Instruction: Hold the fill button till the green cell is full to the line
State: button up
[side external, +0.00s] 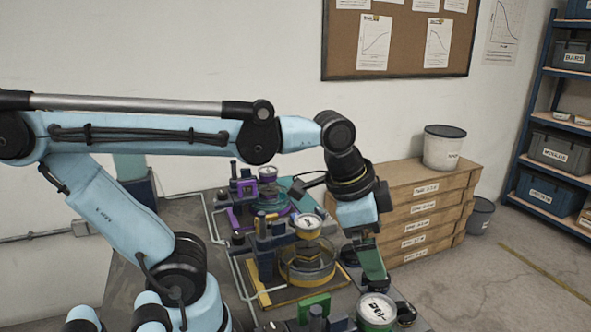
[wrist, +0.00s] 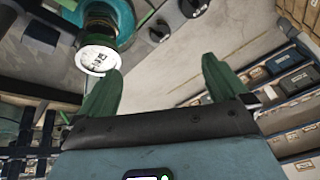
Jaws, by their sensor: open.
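In the side view the green cell (side external: 376,312) with its round white gauge is at the bottom edge, partly cut off, with a green block (side external: 315,306) to its left. My gripper (side external: 374,272) points down behind and above that cell, apart from it. In the wrist view my gripper (wrist: 160,68) has its two green fingers spread, with nothing between them. A teal-green cylinder (wrist: 122,22) with a white disc shows beyond the left finger. I cannot make out which part is the fill button, nor the cell's level or line.
A yellow cell (side external: 305,262) stands left of my gripper, and a purple cell (side external: 266,190) farther back. Dark knobs (wrist: 158,31) sit beside the teal-green cylinder in the wrist view. Open floor lies right of the bench.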

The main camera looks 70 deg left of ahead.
jog(key=a+f+n+t, duration=0.1)
jog(key=n, duration=0.1)
jog(key=a+f+n, duration=0.1)
jog(key=n, duration=0.1)
jog(key=a+f+n+t, duration=0.1)
jog(key=a+f+n, duration=0.1)
jog(key=shift+n+t+y, duration=0.3)
jog(key=shift+w+a, duration=0.1)
jog(key=shift+a, duration=0.15)
jog(key=c, duration=0.5)
jog(key=shift+w+a+r, duration=0.15)
jog(key=shift+a+r, duration=0.1)
jog(key=shift+a, duration=0.05)
jog(key=shift+c, duration=1)
jog(key=a+r+m+g, duration=0.1)
jog(key=a+m, duration=0.1)
jog(key=w+a+r+m+g, duration=0.1)
jog(key=a+m, duration=0.1)
jog(key=a, duration=0.1)
jog(key=w+a+r+m+y, duration=0.1)
jog(key=a+m, duration=0.1)
jog(key=shift+w+a+r+g, duration=0.1)
jog(key=shift+a+r+g, duration=0.05)
jog(key=shift+a+g, duration=0.25)
grip_shut()
jog(key=s+a+r+m+g+h, duration=0.1)
jog(key=a+m+g, duration=0.3)
jog(key=a+m, duration=0.8)
jog(key=shift+s+a+r, duration=0.7)
jog(key=shift+a, duration=3.05)
